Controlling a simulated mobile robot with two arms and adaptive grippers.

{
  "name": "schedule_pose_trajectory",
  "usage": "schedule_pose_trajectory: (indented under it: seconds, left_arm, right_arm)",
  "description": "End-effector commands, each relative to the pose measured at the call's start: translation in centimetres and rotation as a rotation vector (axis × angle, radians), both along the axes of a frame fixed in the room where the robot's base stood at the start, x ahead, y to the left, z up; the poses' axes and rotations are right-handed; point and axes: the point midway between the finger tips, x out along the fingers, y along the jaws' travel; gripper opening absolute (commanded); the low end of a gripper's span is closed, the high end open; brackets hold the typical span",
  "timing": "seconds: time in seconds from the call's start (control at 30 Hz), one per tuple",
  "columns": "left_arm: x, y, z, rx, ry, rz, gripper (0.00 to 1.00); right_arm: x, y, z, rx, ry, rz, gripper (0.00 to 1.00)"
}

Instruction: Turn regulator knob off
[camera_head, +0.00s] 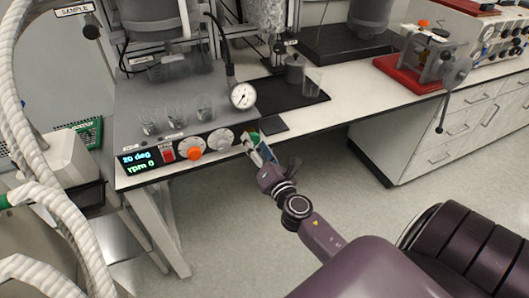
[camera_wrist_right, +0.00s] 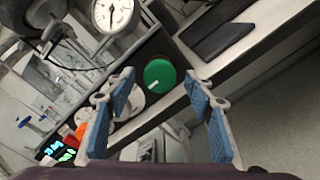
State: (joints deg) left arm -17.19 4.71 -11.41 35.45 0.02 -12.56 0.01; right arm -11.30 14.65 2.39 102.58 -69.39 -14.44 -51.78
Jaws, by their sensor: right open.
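The front panel of the reactor unit (camera_head: 132,181) carries several knobs. A green knob (camera_head: 252,136) is at the panel's right end, partly covered by my right gripper (camera_head: 259,150). In the right wrist view the green knob (camera_wrist_right: 159,76) has a short white mark and lies between and beyond the open blue-padded fingertips, with no visible grip on it. An orange knob (camera_head: 194,153) on a white dial and a whitish dial (camera_head: 221,138) are farther left. I cannot tell which one is the regulator knob. My left gripper is not in view.
A display (camera_head: 138,161) reads "20 deg" and "rpm 0", beside a red switch (camera_head: 168,154). A pressure gauge (camera_head: 243,96) hangs above the panel. Glass beakers (camera_head: 177,110) stand on the unit. The floor (camera_head: 235,210) before the bench is clear around my right arm.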

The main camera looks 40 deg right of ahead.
Motion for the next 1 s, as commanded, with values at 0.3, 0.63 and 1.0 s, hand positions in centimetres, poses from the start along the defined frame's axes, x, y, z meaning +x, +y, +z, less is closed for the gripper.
schedule_pose_trajectory:
  seconds: [0.3,0.63,1.0]
  left_arm:
    - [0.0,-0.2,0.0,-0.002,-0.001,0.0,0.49]
    - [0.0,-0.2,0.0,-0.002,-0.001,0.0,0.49]
    - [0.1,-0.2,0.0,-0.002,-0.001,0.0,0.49]
  right_arm:
    - [-7.4,1.7,-0.2,0.004,0.004,-0.005,0.49]
    - [-9.4,2.2,-0.1,-0.002,0.001,-0.001,0.49]
    - [-9.7,2.3,0.0,-0.002,0.001,-0.001,0.49]
